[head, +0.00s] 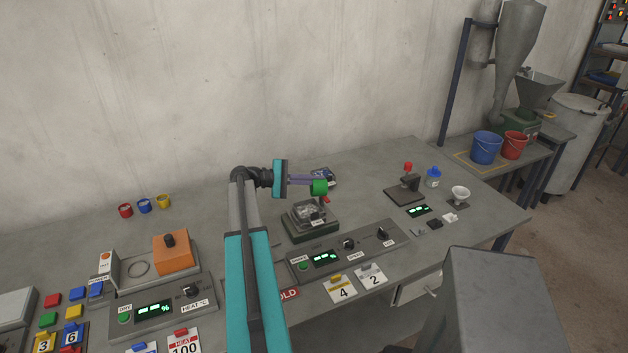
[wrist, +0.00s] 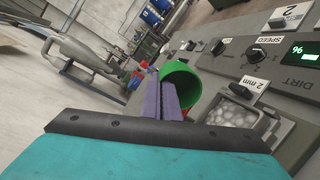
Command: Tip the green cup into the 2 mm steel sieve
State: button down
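The green cup (head: 319,187) is at the tips of my gripper (head: 309,181), held in the air. In the wrist view the two purple fingers (wrist: 161,100) are close together against the green cup (wrist: 181,82). Its mouth faces partly toward the wrist camera; its contents cannot be made out. The 2 mm steel sieve (head: 308,212) sits in a dark square housing on the bench, just below the cup and slightly to its left. In the wrist view a 2 mm tag (wrist: 256,83) stands by the sieve, and pale rounded shapes (wrist: 232,116) show in its opening.
A control panel (head: 346,252) lies in front of the sieve, with number cards 4 (head: 341,290) and 2 (head: 372,276) before it. A scale-like device (head: 406,190) stands right. An orange block (head: 172,252) is left.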

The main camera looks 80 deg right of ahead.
jog(key=shift+s+d+r+t+y+p, duration=0.15)
jog(key=shift+s+r+t+y+p, duration=0.2)
jog(key=shift+r+t+p, duration=0.5)
jog(key=shift+s+d+r+t+y+p, duration=0.15)
jog(key=shift+s+r+t+y+p, duration=0.3)
jog(key=shift+t+p, duration=0.45)
jog(key=shift+r+p, duration=0.1)
jog(key=shift+p, duration=0.3)
jog(key=shift+t, duration=0.25)
jog(key=shift+s+d+r+t+y+p, duration=0.15)
jog(key=shift+r+t+p, duration=0.2)
jog(key=shift+p, duration=0.2)
jog(key=shift+s+r+t+y+p, duration=0.15)
jog(key=shift+r+t+p, duration=0.15)
jog(key=shift+p, duration=0.2)
jog(key=t+p, duration=0.1)
jog(key=r+y+p, duration=0.1)
jog(key=shift+s+d+r+t+p, duration=0.15)
jog(key=shift+s+r+t+p, duration=0.05)
jog(key=shift+r+t+p, duration=0.15)
jog(key=shift+t, duration=0.6)
jog(key=shift+s+r, duration=0.1)
